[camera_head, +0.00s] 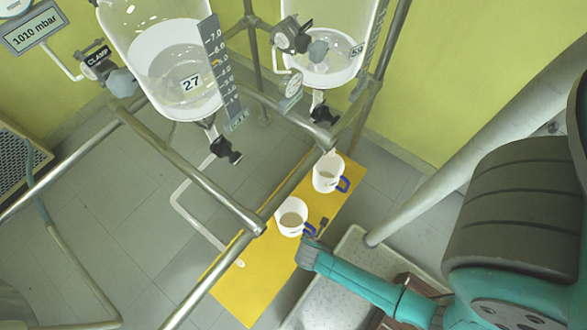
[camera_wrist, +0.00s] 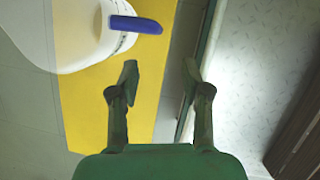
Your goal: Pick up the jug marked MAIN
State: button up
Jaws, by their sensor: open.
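Two white jugs with blue handles stand on a yellow strip on the floor. The nearer jug (camera_head: 291,217) has its blue handle (camera_head: 309,231) on its right side; the farther jug (camera_head: 326,172) stands behind it, to the right. I cannot read the marking on either jug. My gripper (camera_head: 318,229) is just right of the nearer jug's handle. In the wrist view my gripper (camera_wrist: 160,73) has its two fingers apart with nothing between them. A white jug (camera_wrist: 85,35) shows at upper left there, its blue handle (camera_wrist: 136,24) beyond the fingertips.
The yellow strip (camera_head: 245,290) lies beneath metal frame pipes (camera_head: 190,160). Glass reactors marked 27 (camera_head: 160,60) and 59 (camera_head: 325,68) hang above with valves below them. A pale speckled slab (camera_head: 347,250) lies right of the strip; it also fills the right of the wrist view (camera_wrist: 255,60).

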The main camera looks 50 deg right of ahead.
aim_at(313, 233)
jog(key=shift+n, duration=0.3)
jog(key=shift+w+d+r+x, duration=0.1)
jog(key=shift+d+x, duration=0.05)
jog(key=shift+x, duration=1.8)
jog(key=shift+w+d+r+x, duration=0.1)
jog(key=shift+w+x, duration=0.05)
jog(key=shift+x, duration=1.8)
jog(key=shift+w+d+x, duration=0.1)
jog(key=shift+d+x, duration=0.05)
jog(key=shift+x, duration=1.8)
grip_shut()
